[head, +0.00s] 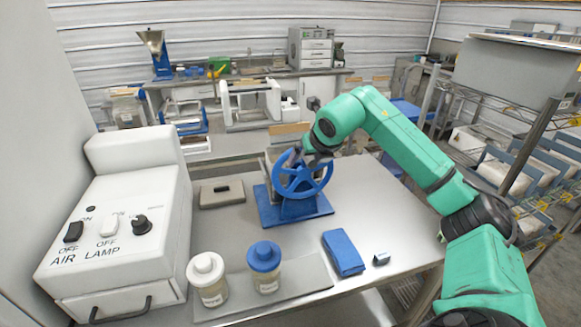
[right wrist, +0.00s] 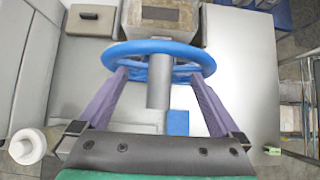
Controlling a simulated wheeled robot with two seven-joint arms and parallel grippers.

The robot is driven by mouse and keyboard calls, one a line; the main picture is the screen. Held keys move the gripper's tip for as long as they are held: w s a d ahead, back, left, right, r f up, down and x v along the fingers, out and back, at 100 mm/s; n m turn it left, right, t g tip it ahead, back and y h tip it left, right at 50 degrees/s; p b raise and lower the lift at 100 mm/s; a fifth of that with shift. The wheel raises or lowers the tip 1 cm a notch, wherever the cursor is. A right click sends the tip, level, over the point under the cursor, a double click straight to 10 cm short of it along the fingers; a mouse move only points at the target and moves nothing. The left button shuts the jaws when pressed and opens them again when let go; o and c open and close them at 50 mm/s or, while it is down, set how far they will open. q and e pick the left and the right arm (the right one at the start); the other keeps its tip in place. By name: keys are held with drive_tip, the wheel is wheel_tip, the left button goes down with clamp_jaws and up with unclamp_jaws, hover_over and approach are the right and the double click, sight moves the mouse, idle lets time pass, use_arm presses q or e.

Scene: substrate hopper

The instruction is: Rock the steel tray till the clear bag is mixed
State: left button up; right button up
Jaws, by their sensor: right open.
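I cannot make out a clear bag, or be sure of a steel tray. A flat grey metal plate (head: 303,280) lies under two lidded jars at the table's front. My right gripper (head: 311,157) is at the upper part of a blue handwheel (head: 300,178) on a blue stand. In the right wrist view its purple fingers (right wrist: 158,80) are spread apart, reaching to the wheel's (right wrist: 190,55) left and right sides, with the grey hub between them. It is open; contact is unclear. A grey box-shaped hopper (right wrist: 132,18) with dark grey inside stands behind the wheel. My left gripper is out of view.
A white AIR/LAMP control box (head: 120,225) fills the left. A white-lidded jar (head: 208,280) and a blue-lidded jar (head: 265,268) stand in front. A folded blue cloth (head: 343,253) and a small dark block (head: 381,259) lie right. The table's right side is clear.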

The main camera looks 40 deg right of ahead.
wheel_tip(320, 180, up, 8)
drive_tip(key=p, duration=0.7)
drive_tip(key=shift+f, duration=0.1)
